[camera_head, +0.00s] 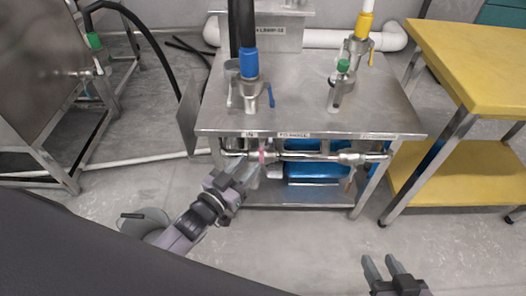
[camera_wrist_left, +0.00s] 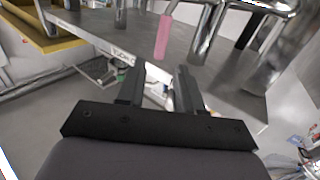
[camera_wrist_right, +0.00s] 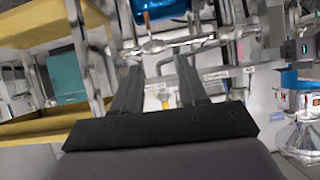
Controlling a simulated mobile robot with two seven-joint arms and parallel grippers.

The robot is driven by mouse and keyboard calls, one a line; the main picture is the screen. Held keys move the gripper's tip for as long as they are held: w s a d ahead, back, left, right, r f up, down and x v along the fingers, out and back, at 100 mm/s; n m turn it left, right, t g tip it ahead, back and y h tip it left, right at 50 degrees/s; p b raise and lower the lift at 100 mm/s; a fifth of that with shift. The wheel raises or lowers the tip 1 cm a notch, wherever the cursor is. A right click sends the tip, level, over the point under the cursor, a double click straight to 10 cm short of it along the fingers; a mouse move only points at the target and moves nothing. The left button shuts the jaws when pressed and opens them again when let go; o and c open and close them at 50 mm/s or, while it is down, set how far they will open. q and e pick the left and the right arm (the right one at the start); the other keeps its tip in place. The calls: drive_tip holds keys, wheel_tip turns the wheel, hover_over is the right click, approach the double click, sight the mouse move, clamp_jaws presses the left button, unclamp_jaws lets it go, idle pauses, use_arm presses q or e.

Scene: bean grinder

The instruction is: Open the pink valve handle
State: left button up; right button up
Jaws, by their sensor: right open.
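The pink valve handle (camera_head: 262,156) hangs on the metal pipe under the front edge of the steel table. My right gripper (camera_head: 382,262) is open and empty over the floor, in front of the table's right side.
The steel table (camera_head: 300,110) carries a blue-collared fitting (camera_head: 249,65) and a green-topped fitting (camera_head: 342,68). The metal pipe (camera_head: 320,155) runs along its front. A yellow cart (camera_head: 470,60) stands on the right. Floor in front is clear.

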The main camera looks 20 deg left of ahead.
sight(260, 152)
use_arm(q)
drive_tip(key=shift+b+x, duration=0.85)
drive_tip(key=shift+x, duration=2.6)
drive_tip(key=shift+c, duration=0.4)
drive_tip(key=shift+s, duration=0.1)
clamp_jaws()
